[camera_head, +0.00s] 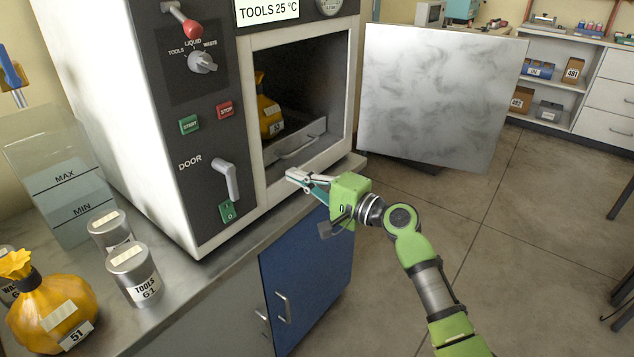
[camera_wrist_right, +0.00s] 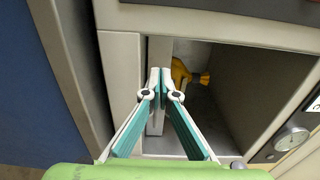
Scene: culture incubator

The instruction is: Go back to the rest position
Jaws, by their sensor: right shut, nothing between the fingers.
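My right gripper (camera_head: 292,177) is shut and empty in front of the lower edge of the incubator opening (camera_head: 340,100). In the right wrist view the right gripper (camera_wrist_right: 160,74) shows its fingertips together, pointing toward the opening. Inside the chamber a yellow tied bag (camera_head: 268,112) sits behind a metal tray with a handle (camera_head: 315,136). The bag also shows partly in the right wrist view (camera_wrist_right: 180,72), beyond the fingertips. My left gripper is not in view.
A large grey panel (camera_head: 440,95), apparently the open door, stands right of the chamber. A blue cabinet door (camera_head: 312,275) is below. Metal cans (camera_head: 133,272), a clear tank (camera_head: 62,190) and a yellow bag (camera_head: 50,310) stand on the counter.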

